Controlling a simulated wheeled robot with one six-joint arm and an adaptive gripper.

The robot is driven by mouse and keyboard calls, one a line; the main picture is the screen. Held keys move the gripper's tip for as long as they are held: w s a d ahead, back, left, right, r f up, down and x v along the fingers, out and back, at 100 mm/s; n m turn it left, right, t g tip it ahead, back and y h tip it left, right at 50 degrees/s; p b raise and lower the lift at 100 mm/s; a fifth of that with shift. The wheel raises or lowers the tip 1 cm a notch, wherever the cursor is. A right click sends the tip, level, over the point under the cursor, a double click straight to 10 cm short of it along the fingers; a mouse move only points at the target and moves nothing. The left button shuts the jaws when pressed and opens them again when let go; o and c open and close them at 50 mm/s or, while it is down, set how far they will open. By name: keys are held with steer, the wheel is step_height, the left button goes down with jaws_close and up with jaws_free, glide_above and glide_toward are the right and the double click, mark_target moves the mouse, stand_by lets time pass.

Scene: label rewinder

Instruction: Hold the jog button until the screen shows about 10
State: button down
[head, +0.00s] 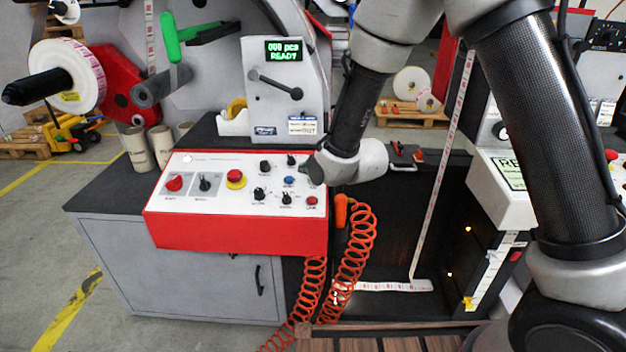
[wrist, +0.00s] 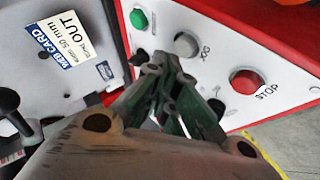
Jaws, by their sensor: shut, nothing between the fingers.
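My gripper (wrist: 163,65) is shut and empty. Its fingertips show just in front of and beside the button; I cannot tell whether they touch it. The screen (head: 284,50) on the grey upright plate glows green and appears to read 000 pcs READY. In the head view, the end of my arm is over the right end of the control panel (head: 210,218) and hides part of it.
A green button (wrist: 139,18) and a red stop button (wrist: 247,82) flank the jog button. A black lever (head: 275,83) sticks out below the screen. A tape dispenser (head: 235,118) stands behind the panel. An orange coiled hose (head: 350,255) hangs at the panel's right.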

steer(key=shift+w+f, duration=0.1)
steer(key=shift+f, duration=0.3)
